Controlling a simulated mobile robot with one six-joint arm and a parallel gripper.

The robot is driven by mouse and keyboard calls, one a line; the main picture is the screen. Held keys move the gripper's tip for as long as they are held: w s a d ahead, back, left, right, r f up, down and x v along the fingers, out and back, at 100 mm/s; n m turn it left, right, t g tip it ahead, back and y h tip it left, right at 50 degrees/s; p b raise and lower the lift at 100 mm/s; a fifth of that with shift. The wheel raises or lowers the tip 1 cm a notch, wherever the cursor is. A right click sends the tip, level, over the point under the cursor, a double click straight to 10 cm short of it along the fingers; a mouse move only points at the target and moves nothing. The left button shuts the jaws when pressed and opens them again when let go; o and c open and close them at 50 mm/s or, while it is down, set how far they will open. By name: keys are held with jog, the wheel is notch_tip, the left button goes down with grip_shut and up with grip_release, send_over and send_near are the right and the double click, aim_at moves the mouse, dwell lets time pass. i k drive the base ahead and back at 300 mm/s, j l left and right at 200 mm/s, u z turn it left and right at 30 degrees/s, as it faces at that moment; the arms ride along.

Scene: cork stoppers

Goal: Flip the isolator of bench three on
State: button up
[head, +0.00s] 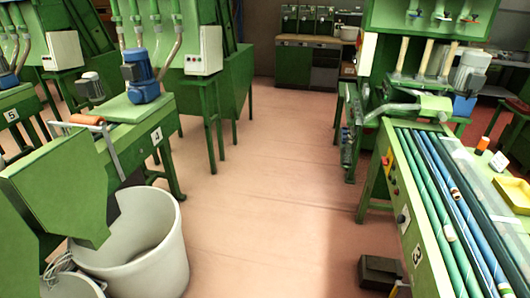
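Bench three (440,240) is the green machine bench at the right, with a white plate marked 3 (417,256) on its near end. On its side facing the aisle is a small whitish plate (403,219) with a dark mark on it, which may be the isolator. Its on or off position is too small to tell. Farther along the same side are small red and yellow controls (386,161). My gripper is not in view.
A reddish floor aisle (270,190) runs clear between the benches. A dark box (382,272) stands on the floor beside bench three. Bench four (140,125) and a large pale bin (135,255) stand at left. Green cabinets (295,68) stand at the far end.

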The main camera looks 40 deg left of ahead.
aim_at(385, 161)
jog(key=u, duration=0.7)
jog(key=i+j, duration=0.3)
jog(key=j, duration=0.15)
jog(key=i+j, duration=0.3)
jog(key=j, duration=0.15)
jog(key=i+j, duration=0.3)
jog(key=j, duration=0.15)
jog(key=i+l, duration=0.2)
jog(key=i, duration=0.25)
jog(key=i+l+z, duration=0.15)
jog(key=i, duration=0.3)
jog(key=i+l, duration=0.2)
jog(key=i, duration=0.25)
jog(key=i+l+z, duration=0.1)
jog(key=i, duration=0.3)
jog(key=l, duration=0.05)
